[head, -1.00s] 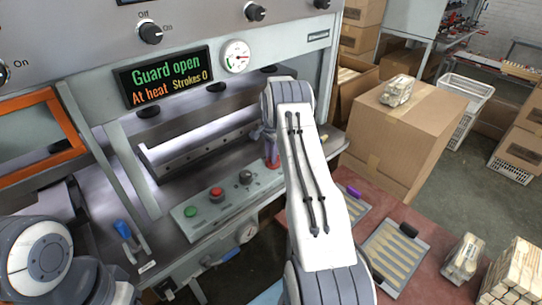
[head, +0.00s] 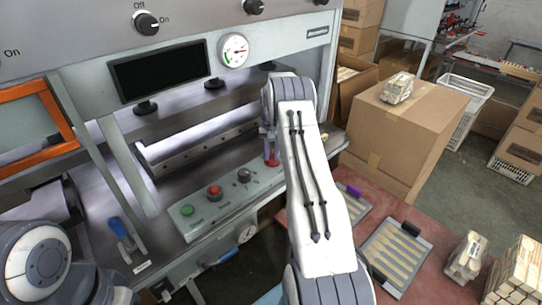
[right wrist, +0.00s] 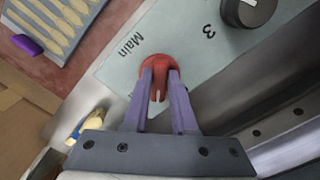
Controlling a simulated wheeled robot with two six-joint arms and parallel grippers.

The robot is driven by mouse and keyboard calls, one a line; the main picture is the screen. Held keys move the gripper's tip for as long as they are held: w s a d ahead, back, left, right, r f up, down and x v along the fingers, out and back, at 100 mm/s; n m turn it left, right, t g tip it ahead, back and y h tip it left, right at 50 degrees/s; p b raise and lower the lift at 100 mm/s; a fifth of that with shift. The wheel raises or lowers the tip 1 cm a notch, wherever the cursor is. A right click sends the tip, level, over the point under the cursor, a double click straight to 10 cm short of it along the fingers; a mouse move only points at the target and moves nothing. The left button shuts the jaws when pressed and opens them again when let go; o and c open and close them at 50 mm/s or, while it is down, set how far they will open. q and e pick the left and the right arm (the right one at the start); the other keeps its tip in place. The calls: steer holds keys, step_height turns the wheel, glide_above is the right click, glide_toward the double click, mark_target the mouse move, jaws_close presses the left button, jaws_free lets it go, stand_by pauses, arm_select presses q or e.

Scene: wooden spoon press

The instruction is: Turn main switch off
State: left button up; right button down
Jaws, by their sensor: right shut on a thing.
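The red main switch (right wrist: 167,62) sits on the pale control panel beside the word "Main" in the right wrist view. In the head view it shows as a small red knob (head: 272,160) at the panel's right end. My right gripper (right wrist: 160,80) is shut on it, with one purple finger on each side. In the head view the right gripper (head: 267,142) is partly hidden by its own arm. The press display (head: 160,73) is dark and blank. My left arm shows at the lower left, but its gripper is out of view.
The panel also holds a green button (head: 187,210), a red button (head: 214,192) and a black selector (head: 244,175). A blue-handled lever (head: 118,227) is at the left. A tray of wooden sticks (head: 396,254) lies on the reddish table at the right, near a cardboard box (head: 405,135).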

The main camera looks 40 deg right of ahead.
mark_target(273, 156)
steer(key=n, duration=0.4)
steer(key=shift+d+n+b, duration=0.2)
steer(key=shift+n+b, duration=0.1)
steer(key=shift+d+r+n, duration=0.1)
steer(key=shift+d+n, duration=0.1)
steer(key=shift+n, duration=2.3)
steer(key=c, duration=0.7)
jaws_free()
steer(key=shift+s, duration=0.1)
step_height(273, 156, up, 10)
steer(key=shift+r+b, duration=0.2)
steer(key=shift+b, duration=0.9)
steer(key=shift+a, duration=0.15)
